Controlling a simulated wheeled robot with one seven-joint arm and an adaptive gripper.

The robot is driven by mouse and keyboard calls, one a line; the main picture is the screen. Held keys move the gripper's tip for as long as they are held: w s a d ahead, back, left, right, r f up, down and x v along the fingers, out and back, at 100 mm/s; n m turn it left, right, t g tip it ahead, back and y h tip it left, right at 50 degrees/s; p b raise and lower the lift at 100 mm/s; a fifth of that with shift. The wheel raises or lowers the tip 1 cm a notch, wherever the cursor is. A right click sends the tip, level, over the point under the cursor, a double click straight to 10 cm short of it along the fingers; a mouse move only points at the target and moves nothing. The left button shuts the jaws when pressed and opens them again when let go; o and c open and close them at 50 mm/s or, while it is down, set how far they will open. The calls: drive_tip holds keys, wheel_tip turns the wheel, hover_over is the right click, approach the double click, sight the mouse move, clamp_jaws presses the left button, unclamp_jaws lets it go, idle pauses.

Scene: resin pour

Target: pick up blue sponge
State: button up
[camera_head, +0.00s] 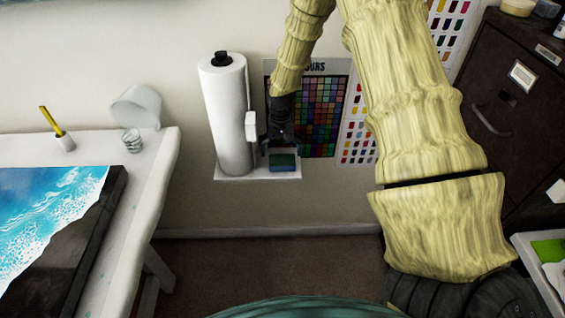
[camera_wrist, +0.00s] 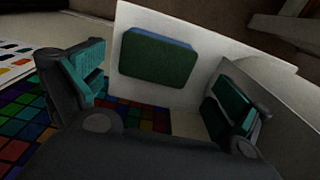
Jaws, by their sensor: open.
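The blue sponge (camera_head: 283,161) lies on a small white wall shelf (camera_head: 232,177), to the right of a paper towel roll. In the wrist view the sponge (camera_wrist: 158,58) shows a dark green face and a thin blue edge. In the wrist view my gripper (camera_wrist: 160,95) is open, with teal-padded fingers set wide apart to the left and right. The sponge appears beyond the fingers, between them in the picture. I see no contact with it.
The paper towel roll (camera_head: 228,115) stands upright close to the left of my gripper. A colour chart (camera_head: 325,110) hangs on the wall behind. A white table (camera_head: 150,180) with a blue wave panel (camera_head: 50,215) is at left. A dark cabinet (camera_head: 520,90) stands at right.

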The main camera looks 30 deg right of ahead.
sight(282, 159)
drive_tip(key=shift+s+d+f+p, duration=0.1)
drive_tip(key=shift+f+p, duration=0.35)
drive_tip(key=shift+f, duration=0.85)
drive_tip(key=shift+s+d+f+p, duration=0.1)
drive_tip(key=shift+f+p, duration=0.35)
drive_tip(key=shift+f, duration=0.85)
drive_tip(key=c, duration=0.5)
